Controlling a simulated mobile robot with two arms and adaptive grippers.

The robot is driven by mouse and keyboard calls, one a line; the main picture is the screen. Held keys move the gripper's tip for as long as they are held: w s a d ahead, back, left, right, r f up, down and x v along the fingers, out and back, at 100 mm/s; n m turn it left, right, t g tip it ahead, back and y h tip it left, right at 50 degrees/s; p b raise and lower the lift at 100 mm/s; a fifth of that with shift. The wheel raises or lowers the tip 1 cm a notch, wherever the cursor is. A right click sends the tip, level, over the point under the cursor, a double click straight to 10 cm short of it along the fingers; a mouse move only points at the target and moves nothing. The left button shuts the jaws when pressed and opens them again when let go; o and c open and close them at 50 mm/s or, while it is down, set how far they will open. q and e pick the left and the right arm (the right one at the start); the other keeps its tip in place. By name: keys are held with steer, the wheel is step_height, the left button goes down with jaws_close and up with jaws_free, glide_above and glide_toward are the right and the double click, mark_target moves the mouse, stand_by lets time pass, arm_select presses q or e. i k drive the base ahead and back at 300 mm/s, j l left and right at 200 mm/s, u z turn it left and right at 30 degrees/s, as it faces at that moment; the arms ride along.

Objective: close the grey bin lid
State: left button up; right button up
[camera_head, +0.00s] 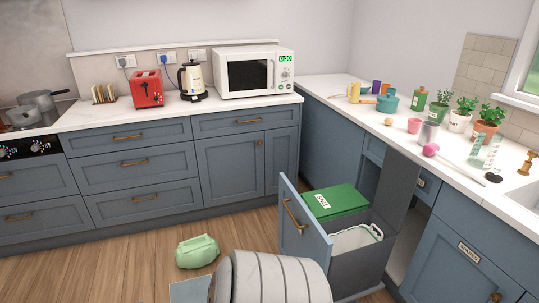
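The grey bin (361,270) stands in a pulled-out cabinet unit at the lower right. Its grey lid (398,186) is open and stands nearly upright at the bin's right side, close to the counter. A white liner (352,239) shows inside the open bin. Beside it, a green lid (334,201) with a white label lies flat and shut. The blue pull-out front (304,232) with a brass handle stands to the left of the bins. Neither of my grippers is in view.
A large pale ribbed cylinder at the bottom hides part of the floor.

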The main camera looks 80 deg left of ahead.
mark_target(399, 177)
steer(key=u, duration=2.4)
